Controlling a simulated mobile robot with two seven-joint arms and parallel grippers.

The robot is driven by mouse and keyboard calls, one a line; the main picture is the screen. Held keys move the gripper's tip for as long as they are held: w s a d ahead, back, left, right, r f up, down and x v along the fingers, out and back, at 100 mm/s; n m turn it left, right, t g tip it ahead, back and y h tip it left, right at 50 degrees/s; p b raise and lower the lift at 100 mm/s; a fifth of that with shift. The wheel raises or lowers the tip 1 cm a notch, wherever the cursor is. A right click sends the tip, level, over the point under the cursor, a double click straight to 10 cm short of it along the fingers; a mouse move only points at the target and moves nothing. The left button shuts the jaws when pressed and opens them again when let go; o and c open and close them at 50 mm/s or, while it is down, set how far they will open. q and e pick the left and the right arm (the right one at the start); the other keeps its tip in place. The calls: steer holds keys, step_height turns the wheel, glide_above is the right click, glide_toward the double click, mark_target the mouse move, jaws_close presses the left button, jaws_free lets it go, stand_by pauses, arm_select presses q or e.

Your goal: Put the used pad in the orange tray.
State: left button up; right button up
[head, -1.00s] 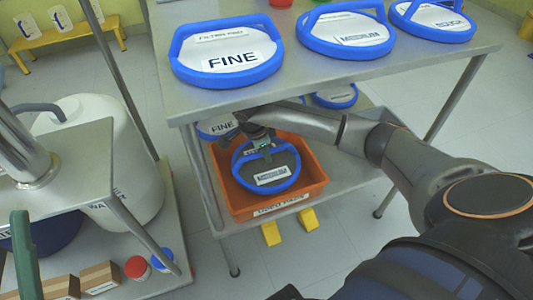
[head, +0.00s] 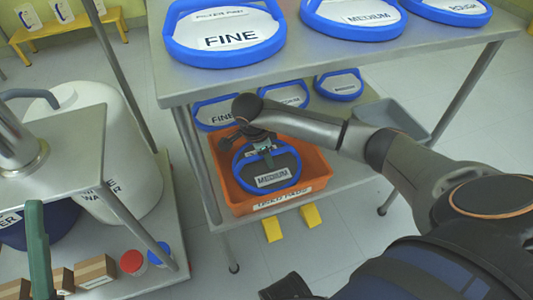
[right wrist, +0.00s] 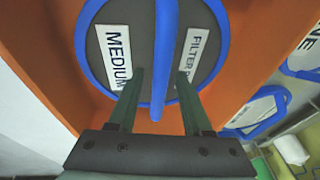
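The used pad (head: 268,178) is a grey disc with a blue rim and handle, labelled MEDIUM. It is inside the orange tray (head: 240,203) on the lower shelf; whether it rests flat on the floor of the tray cannot be told. My right gripper (head: 262,150) is over the pad. In the right wrist view its green fingers (right wrist: 160,75) stand on either side of the blue handle of the pad (right wrist: 118,65), apart, with a gap beside the handle. A green finger of my left gripper (head: 35,245) shows at the lower left edge; its opening is not shown.
Clean white pads, FINE (head: 225,40) and MEDIUM (head: 355,18) among them, lie on the upper shelf above the tray. More pads (head: 288,92) and a grey bin (head: 395,115) are behind the tray. A trolley with a white drum (head: 125,175) stands left.

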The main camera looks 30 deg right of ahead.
mark_target(262, 158)
steer(key=shift+r, duration=0.1)
steer(key=shift+r, duration=0.35)
steer(key=p+v, duration=0.3)
steer(key=v, duration=0.3)
steer(key=shift+a+r, duration=0.1)
steer(key=shift+r, duration=0.05)
steer(key=shift+a+r, duration=0.1)
steer(key=shift+r, duration=0.15)
steer(key=shift+s, duration=0.15)
